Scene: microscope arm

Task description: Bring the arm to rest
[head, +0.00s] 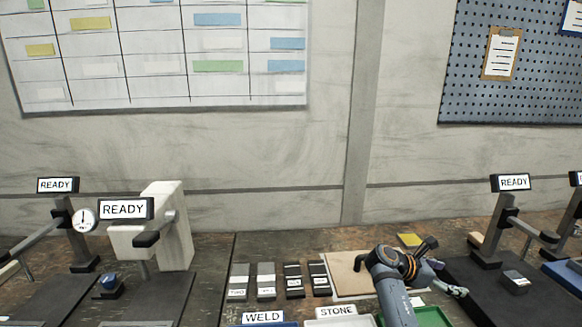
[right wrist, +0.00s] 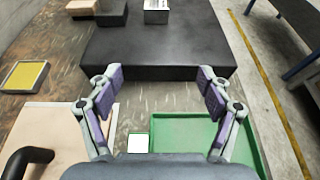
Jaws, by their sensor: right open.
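Several stands with READY signs line the bench in the head view. A white stand (head: 175,225) at centre left has a short lever arm with a dark grip (head: 147,239). A dark stand at right (head: 490,240) has a lever arm (head: 533,230) slanting down to the right over a black base (head: 490,285). A dark stand at far left (head: 75,235) has a round gauge and a lever arm (head: 38,240). My right gripper (head: 458,290) is open and empty, left of the right stand's base; the right wrist view (right wrist: 154,85) shows its spread fingers. My left gripper is not in view.
A green tray (right wrist: 190,130) and a tan board (head: 345,265) lie below and beside my right arm. A yellow pad (head: 409,240) lies behind my arm.

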